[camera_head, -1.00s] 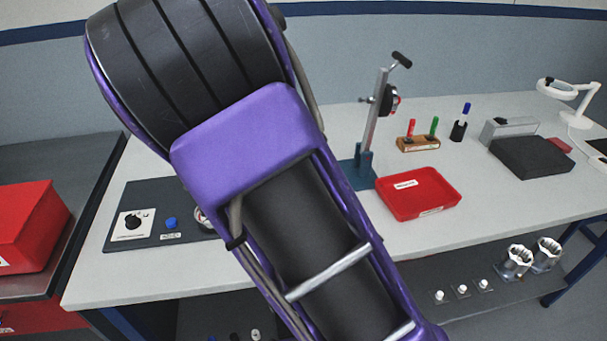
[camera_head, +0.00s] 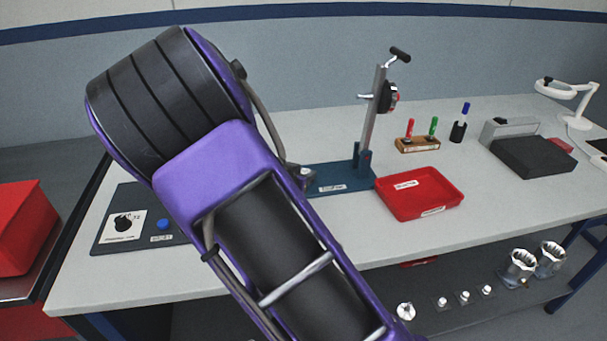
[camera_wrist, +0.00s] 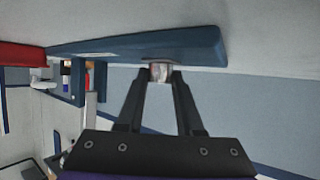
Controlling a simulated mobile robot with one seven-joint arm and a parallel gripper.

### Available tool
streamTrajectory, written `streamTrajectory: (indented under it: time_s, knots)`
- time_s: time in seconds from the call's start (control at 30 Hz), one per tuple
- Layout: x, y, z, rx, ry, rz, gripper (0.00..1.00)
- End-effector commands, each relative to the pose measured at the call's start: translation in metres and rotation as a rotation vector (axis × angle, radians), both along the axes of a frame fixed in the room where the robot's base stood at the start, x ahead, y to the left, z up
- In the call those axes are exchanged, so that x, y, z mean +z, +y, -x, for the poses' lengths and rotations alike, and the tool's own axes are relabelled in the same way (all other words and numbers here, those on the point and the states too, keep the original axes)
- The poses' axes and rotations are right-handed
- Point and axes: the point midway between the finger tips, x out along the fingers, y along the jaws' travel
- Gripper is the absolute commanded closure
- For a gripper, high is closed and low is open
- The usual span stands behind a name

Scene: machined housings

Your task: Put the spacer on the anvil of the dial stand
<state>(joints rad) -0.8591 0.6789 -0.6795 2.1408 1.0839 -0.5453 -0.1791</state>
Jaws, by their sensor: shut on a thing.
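The dial stand (camera_head: 373,120) stands on the bench in the head view, with a tilted column, a dial and a blue base (camera_head: 340,178). A small metal piece at the base's left end, apparently the anvil (camera_head: 304,172), shows just beside my arm. In the wrist view my gripper (camera_wrist: 160,76) is shut on a small grey-and-reddish piece, seemingly the spacer (camera_wrist: 160,71). It appears right against the edge of the blue base (camera_wrist: 190,47). I cannot tell whether it touches the anvil, which is not distinct there. My arm hides the gripper in the head view.
A red tray (camera_head: 436,196) sits right of the stand. Behind it are a holder with red and green pens (camera_head: 419,144) and a pen cup (camera_head: 459,130). The bench front between tray and arm is clear.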

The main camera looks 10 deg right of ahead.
Motion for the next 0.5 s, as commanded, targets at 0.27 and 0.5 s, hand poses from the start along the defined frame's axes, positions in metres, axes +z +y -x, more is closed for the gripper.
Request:
streamTrajectory:
  time_s: [0.27, 0.5]
  knots:
    - [-0.0012, 0.0000, 0.0000, 0.000, 0.000, 0.001, 0.34]
    - [0.0010, 0.0000, 0.0000, 0.000, 0.000, 0.000, 0.34]
